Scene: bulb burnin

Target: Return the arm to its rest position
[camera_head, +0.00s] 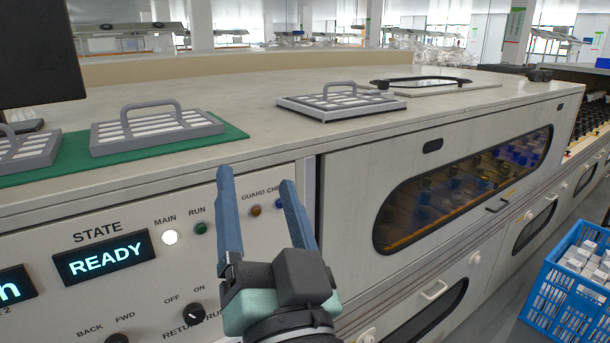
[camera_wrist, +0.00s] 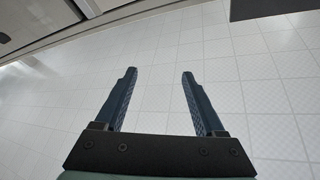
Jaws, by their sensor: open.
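My gripper (camera_head: 258,176) is raised in front of the machine's control panel (camera_head: 120,235) in the head view. Its two blue fingers point up, spread apart, with nothing between them. In the wrist view the gripper (camera_wrist: 160,74) is also open and empty over a white tiled floor (camera_wrist: 220,60). The panel's display (camera_head: 105,258) reads READY. The lamp under MAIN (camera_head: 170,237) is lit white. The OFF/ON knob (camera_head: 194,313) sits left of my gripper.
Grey handled racks (camera_head: 157,130) stand on a green mat (camera_head: 232,132), and another rack (camera_head: 340,104) stands on the bare worktop. A windowed door (camera_head: 345,200) is right of my gripper. A blue crate (camera_head: 555,300) with white boxes is at the lower right. Floor below the gripper is clear.

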